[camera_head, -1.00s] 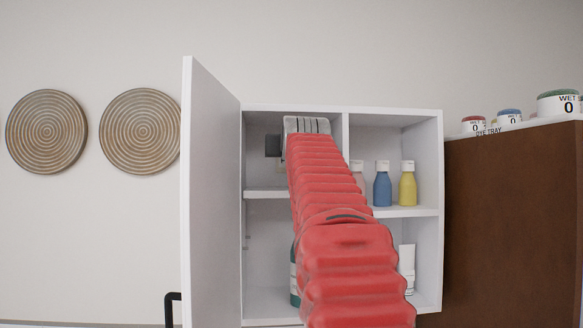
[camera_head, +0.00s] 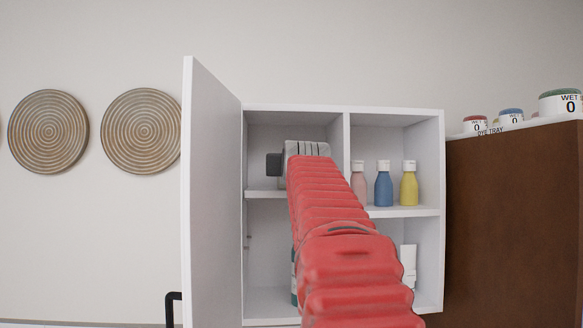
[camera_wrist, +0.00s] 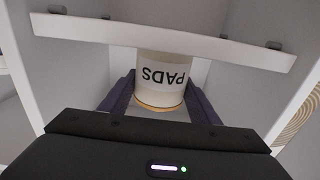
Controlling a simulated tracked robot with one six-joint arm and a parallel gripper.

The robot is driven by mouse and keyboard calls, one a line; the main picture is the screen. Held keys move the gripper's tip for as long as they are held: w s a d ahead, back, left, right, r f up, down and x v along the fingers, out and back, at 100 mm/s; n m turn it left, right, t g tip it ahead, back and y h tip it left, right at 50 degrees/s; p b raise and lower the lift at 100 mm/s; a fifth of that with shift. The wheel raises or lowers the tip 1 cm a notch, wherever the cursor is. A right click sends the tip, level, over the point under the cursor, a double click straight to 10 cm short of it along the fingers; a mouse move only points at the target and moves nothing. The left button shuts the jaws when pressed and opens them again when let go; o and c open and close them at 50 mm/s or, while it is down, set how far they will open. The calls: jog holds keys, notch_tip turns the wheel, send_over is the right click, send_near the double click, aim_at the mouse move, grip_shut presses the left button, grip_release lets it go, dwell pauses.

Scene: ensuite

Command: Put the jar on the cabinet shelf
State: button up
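The jar (camera_wrist: 165,72) is pale with a dark "PADS" label and an orange-tan rim. In the wrist view, which is upside down, it sits between the two dark fingers of my gripper (camera_wrist: 161,88). The fingers press close on both sides, so the gripper looks shut on it. The white cabinet shelf (camera_wrist: 165,38) crosses in front of the jar and hides its base. I cannot tell whether the jar touches the shelf. In the head view, my arm reaches into the upper left compartment of the cabinet (camera_head: 295,107) and hides the jar.
The cabinet door (camera_head: 210,190) stands open on the left. Pink (camera_head: 358,183), blue (camera_head: 383,187) and yellow (camera_head: 408,187) bottles stand in the upper right compartment behind a divider (camera_head: 346,150). A white tube (camera_head: 408,262) stands below. A brown cupboard (camera_head: 510,220) is at the right.

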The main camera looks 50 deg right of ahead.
jog(key=o, duration=0.3)
jog(key=shift+o, duration=0.2)
jog(key=shift+r, duration=0.1)
jog(key=v, duration=1.2)
dwell(0.8)
